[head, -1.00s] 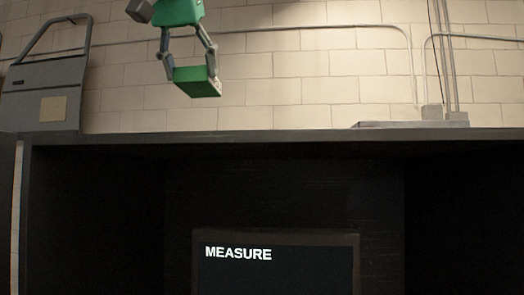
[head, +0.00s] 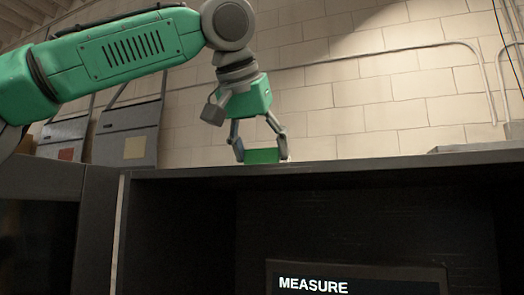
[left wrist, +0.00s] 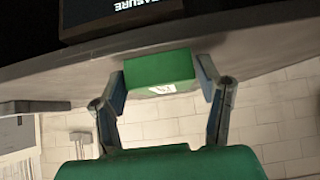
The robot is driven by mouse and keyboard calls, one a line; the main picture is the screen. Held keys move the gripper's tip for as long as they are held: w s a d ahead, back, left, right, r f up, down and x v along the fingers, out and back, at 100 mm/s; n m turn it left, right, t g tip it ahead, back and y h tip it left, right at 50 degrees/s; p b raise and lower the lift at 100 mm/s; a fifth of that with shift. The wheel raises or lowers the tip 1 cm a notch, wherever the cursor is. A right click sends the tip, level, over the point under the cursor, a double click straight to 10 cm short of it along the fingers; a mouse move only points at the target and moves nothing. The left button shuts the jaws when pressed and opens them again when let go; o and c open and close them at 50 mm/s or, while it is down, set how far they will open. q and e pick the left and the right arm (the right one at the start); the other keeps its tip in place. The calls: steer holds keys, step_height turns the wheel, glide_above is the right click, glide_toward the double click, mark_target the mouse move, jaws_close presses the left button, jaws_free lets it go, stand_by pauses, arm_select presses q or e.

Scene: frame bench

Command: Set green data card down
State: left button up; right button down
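The green data card (head: 263,156) is a small green block at the top edge of the dark frame bench (head: 330,167) in the head view. My left gripper (head: 262,152) comes down from above with one finger on each side of the card. In the left wrist view the card (left wrist: 160,72) sits between the fingertips, with a white mark on its near face. The fingers appear shut on it. Whether the card's underside touches the bench top is hidden. My right gripper is in neither view.
A screen reading MEASURE (head: 355,285) sits inside the bench below the card. Grey cabinets (head: 127,135) stand against the brick wall at the left. A grey ledge (head: 475,147) lies at the right. The bench top near the card looks clear.

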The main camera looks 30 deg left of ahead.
arm_select(q)
steer(key=shift+o, duration=0.5)
steer(key=shift+w+d, duration=0.35)
steer(key=shift+d, duration=0.25)
steer(key=shift+s+d, duration=0.1)
steer(key=shift+d, duration=0.1)
steer(key=v, duration=1.2)
steer(key=shift+b, duration=0.3)
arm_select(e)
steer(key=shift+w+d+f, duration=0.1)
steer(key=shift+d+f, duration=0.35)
